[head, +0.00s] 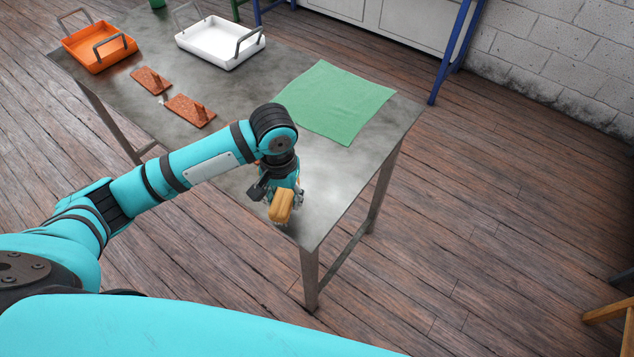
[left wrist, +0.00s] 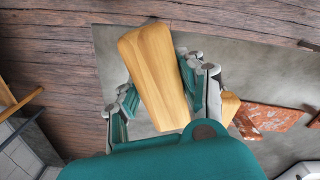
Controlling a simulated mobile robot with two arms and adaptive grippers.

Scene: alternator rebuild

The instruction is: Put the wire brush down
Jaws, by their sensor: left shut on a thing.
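The wire brush (head: 281,206) shows as a yellow wooden block at the front corner of the metal table (head: 325,185). My left gripper (head: 283,192) is shut on it, with the fingers on either side of the wood. In the left wrist view the wooden back of the brush (left wrist: 158,75) sits slightly tilted between the two fingers (left wrist: 160,95). Its bristles are mostly hidden, and I cannot tell whether they touch the tabletop. My right gripper is not in view.
A green cloth (head: 335,102) lies behind the gripper. Bare tabletop lies between the cloth and the near edge. A small wooden piece (left wrist: 229,106) shows beside the gripper.

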